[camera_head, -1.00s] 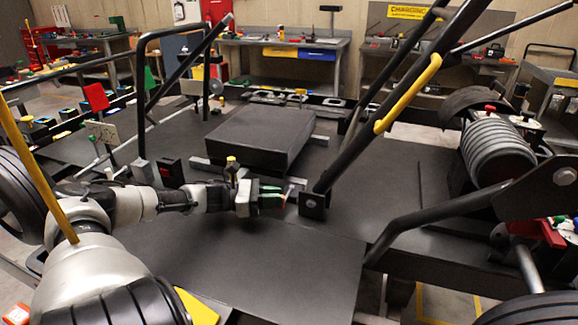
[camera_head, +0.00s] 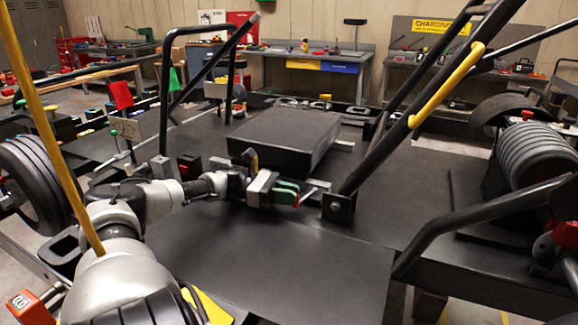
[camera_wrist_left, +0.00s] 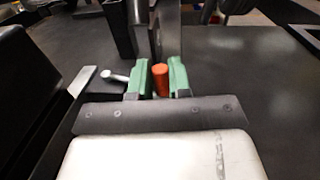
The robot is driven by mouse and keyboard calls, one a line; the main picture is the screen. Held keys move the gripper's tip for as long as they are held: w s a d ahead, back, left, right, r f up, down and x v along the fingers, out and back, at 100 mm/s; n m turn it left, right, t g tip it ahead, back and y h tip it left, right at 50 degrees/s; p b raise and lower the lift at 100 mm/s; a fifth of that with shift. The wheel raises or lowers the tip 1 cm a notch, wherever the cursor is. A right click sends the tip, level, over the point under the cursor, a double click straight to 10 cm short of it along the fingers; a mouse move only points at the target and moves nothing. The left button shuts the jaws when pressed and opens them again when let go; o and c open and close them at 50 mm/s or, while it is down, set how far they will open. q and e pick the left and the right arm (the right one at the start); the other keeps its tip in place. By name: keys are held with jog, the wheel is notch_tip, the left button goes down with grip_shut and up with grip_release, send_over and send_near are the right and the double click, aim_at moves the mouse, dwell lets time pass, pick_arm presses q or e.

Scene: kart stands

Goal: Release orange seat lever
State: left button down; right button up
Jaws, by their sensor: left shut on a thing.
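The orange seat lever (camera_wrist_left: 160,80) shows in the left wrist view as a short orange grip standing between the two green fingers of my left gripper (camera_wrist_left: 161,72). The fingers are shut on it. In the head view my left gripper (camera_head: 287,190) is low at the front edge of the dark seat block (camera_head: 285,140), left of the foot of a black frame tube. A thin silver rod with a rounded end (camera_wrist_left: 113,76) is beside the left finger in the wrist view. My right gripper is not in view.
The slanted black tube with a yellow handle (camera_head: 447,85) rises just right of the gripper from a bracket (camera_head: 338,206). A black hoop frame (camera_head: 166,90) stands at left. The flat dark floor panel (camera_head: 270,255) in front is clear. Workbenches line the back wall.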

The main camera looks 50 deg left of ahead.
pick_arm(q)
jog(key=c, duration=1.1)
grip_release()
jog(key=shift+o, duration=0.2)
jog(key=shift+r, duration=0.1)
jog(key=shift+r, duration=0.3)
jog(key=r+p, duration=0.1)
jog(key=r, duration=0.1)
jog(key=d+r+p, duration=0.1)
jog(key=r, duration=0.1)
jog(key=shift+w+d+r+p, duration=0.15)
jog(key=shift+w+r+p, duration=0.1)
jog(key=shift+p, duration=0.1)
jog(key=w+d+r, duration=0.3)
jog(key=d+r, duration=0.2)
jog(key=d, duration=0.4)
jog(key=shift+w+d+r, duration=0.2)
jog(key=shift+d+r, duration=0.15)
jog(key=shift+d, duration=0.05)
